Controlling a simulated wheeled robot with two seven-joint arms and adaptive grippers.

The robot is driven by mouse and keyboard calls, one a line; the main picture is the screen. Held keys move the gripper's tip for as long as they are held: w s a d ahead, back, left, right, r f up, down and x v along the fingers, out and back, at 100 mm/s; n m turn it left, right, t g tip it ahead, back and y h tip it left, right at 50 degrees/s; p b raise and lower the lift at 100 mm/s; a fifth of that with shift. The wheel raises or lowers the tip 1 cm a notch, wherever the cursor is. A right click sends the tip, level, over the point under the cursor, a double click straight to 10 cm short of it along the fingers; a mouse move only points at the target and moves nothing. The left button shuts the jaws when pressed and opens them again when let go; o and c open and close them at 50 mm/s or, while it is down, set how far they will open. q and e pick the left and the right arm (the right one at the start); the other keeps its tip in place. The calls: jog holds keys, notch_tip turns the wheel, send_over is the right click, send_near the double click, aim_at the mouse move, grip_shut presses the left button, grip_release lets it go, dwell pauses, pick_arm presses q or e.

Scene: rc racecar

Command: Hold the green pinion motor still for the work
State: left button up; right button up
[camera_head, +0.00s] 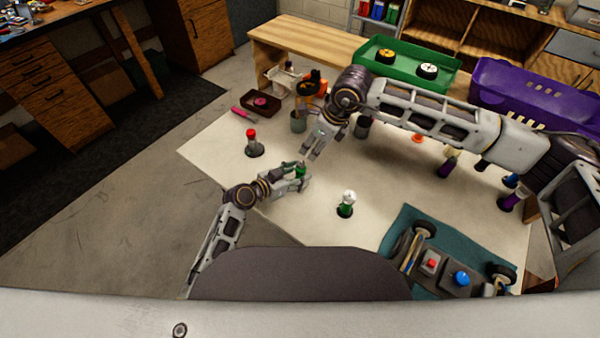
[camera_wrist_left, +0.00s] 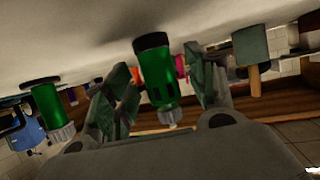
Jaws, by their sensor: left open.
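A green motor (camera_head: 300,170) stands on the cream tabletop between the fingers of my left gripper (camera_head: 299,179). In the left wrist view the green motor (camera_wrist_left: 155,70) shows a black end and a small grey pinion. My left gripper's open fingers (camera_wrist_left: 165,92) lie on either side of it, with a gap visible at least on the right. My right gripper (camera_head: 316,150) hangs just above and behind it, fingers apart and empty. A second green motor (camera_head: 346,207) with a white top stands apart to the right; it also shows in the left wrist view (camera_wrist_left: 47,108).
A red-topped part (camera_head: 252,141) stands left on the tabletop (camera_head: 215,150). A grey cup (camera_head: 298,124) and a dark tray (camera_head: 260,102) are behind. A car chassis (camera_head: 455,272) lies on a teal mat (camera_head: 400,221).

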pick_arm(q)
jog(key=shift+x, duration=0.85)
